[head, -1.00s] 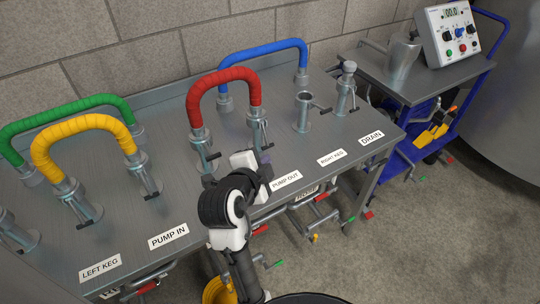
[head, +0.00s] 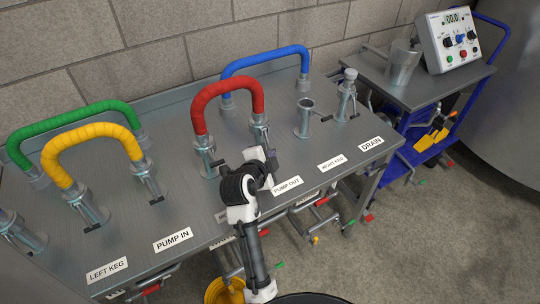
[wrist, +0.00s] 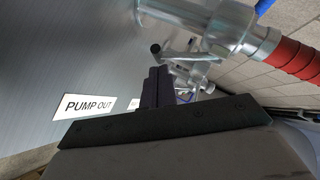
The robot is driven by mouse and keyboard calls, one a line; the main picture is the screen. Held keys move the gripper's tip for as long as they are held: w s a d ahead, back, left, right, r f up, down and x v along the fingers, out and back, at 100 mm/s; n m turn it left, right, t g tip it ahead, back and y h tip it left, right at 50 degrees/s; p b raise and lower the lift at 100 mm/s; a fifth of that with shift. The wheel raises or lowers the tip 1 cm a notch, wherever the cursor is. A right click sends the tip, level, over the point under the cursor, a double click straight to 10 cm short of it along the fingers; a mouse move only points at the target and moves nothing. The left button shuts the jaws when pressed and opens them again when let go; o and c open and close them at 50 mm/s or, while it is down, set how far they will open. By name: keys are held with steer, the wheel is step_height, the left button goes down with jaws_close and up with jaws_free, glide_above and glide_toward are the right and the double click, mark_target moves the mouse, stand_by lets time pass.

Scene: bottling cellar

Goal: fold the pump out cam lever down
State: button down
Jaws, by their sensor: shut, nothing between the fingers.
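The pump out coupling (head: 259,129) is a metal fitting at the right end of the red hose, behind the PUMP OUT label (head: 287,186). In the wrist view the coupling (wrist: 222,25) is at upper right. Its cam lever (wrist: 180,55) is a thin metal rod with a dark round tip, sticking out from the coupling just beyond my fingertips. I cannot tell whether they touch. My gripper (wrist: 158,74) is shut and empty, its dark fingers together. In the head view my gripper (head: 270,163) is in front of the coupling and hides part of it.
The red hose (head: 226,86) arches to a second coupling (head: 206,155) on the left. An open metal port (head: 304,118) and a capped one (head: 347,95) stand to the right. Pipes and valves hang below the bench's front edge. A blue cart (head: 430,85) stands at right.

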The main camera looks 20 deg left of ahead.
steer(key=shift+w+a+f+b, duration=0.15)
steer(key=shift+f+b, duration=0.25)
steer(key=shift+b, duration=0.6)
steer(key=shift+w+a+f+t+b, duration=0.1)
steer(key=shift+a+f+t+b, duration=0.15)
steer(key=shift+b, duration=0.65)
steer(key=shift+r+m, duration=0.15)
steer(key=shift+m, duration=0.15)
steer(key=shift+r+y, duration=0.1)
steer(key=shift+y, duration=0.2)
steer(key=shift+w+a+r+p, duration=0.15)
steer(key=shift+r+p, duration=0.4)
steer(key=shift+r, duration=0.45)
